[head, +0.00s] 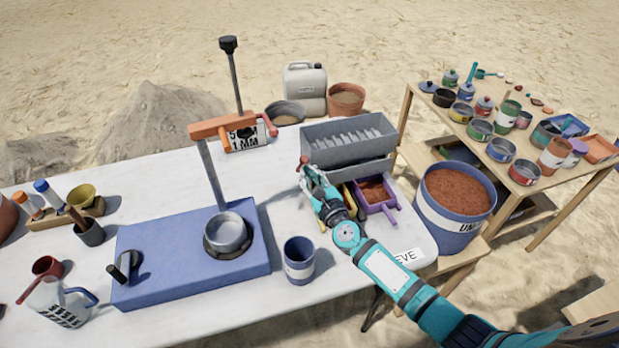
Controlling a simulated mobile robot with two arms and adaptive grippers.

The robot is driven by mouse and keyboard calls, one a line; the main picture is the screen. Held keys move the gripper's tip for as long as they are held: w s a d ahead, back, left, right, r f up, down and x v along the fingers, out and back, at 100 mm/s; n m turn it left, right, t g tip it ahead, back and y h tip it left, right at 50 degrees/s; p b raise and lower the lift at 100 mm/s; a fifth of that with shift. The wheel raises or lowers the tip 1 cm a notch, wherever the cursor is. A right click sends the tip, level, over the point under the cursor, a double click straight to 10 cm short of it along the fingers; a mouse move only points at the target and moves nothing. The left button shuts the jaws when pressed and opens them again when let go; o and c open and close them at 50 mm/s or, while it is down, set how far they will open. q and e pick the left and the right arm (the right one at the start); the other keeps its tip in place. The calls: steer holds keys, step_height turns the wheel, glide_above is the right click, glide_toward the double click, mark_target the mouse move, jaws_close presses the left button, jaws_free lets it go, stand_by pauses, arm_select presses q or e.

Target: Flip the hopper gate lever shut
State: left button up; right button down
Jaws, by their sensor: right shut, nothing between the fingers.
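The grey hopper (322,156) is a long metal box with a row of slats, standing at the right back of the white table. A small red-orange piece (304,159) shows at the hopper's left front corner, and looks like the gate lever's end. Its position, open or shut, is too small to tell. My right gripper (309,174) is shut and empty, right at this corner, close to the red piece. I cannot tell whether they touch. My right arm covers part of the hopper's front. My left gripper is not in view.
Yellow and purple pans (389,204) sit below the hopper, the purple one holding red soil, close beside my right arm. A blue cup (299,262) and a blue-based press (180,265) stand to the left. A bucket of red soil (451,222) stands at the right.

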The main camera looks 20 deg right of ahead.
steer(key=shift+w+r, duration=0.7)
steer(key=shift+r, duration=0.05)
steer(key=shift+w, duration=0.1)
steer(key=shift+a+r+p, duration=0.1)
steer(key=shift+r+p, duration=0.05)
steer(key=shift+p, duration=0.15)
